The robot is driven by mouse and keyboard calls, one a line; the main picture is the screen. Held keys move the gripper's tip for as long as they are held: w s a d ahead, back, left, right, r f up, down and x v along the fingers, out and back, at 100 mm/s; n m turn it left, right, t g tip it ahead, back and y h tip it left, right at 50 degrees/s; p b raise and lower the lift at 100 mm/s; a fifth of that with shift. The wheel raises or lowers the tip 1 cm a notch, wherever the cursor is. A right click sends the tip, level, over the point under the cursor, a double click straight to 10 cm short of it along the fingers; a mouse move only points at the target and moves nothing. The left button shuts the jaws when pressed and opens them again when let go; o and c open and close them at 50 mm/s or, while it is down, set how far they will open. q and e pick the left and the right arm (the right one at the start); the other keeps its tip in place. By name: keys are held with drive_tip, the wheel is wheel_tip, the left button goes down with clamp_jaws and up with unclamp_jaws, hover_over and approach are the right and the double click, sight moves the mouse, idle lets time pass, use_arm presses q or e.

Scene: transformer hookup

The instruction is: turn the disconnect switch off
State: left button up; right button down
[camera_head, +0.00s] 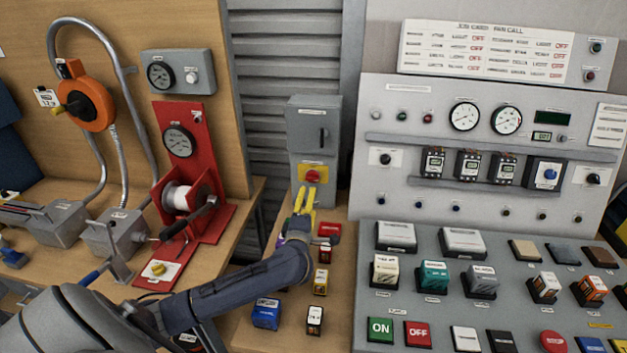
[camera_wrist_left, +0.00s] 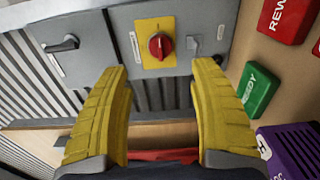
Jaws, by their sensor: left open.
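A grey switch box (camera_head: 305,118) stands upright at the back of the wooden bench. It carries a black lever handle (camera_head: 323,135) above and a red rotary knob (camera_head: 313,176) on a yellow plate below. In the left wrist view the red knob (camera_wrist_left: 160,45) is ahead, between my fingertips in the picture, and the black lever (camera_wrist_left: 64,45) is to the left. I cannot read a switch setting. My left gripper (camera_head: 306,193) is just in front of the knob; it shows open in the wrist view (camera_wrist_left: 159,68), with nothing between its yellow fingers. My right gripper is out of view.
Several small coloured blocks, including a blue one (camera_head: 266,313) and a red one (camera_head: 329,229), lie around my left arm. A large grey control console (camera_head: 480,215) stands at right. A red reel stand (camera_head: 188,195) is at left.

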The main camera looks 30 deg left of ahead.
sight(314, 180)
use_arm(q)
drive_tip(key=x, duration=1.2)
drive_tip(key=shift+w+a, duration=0.1)
drive_tip(key=shift+w, duration=0.1)
drive_tip(key=c, duration=1.2)
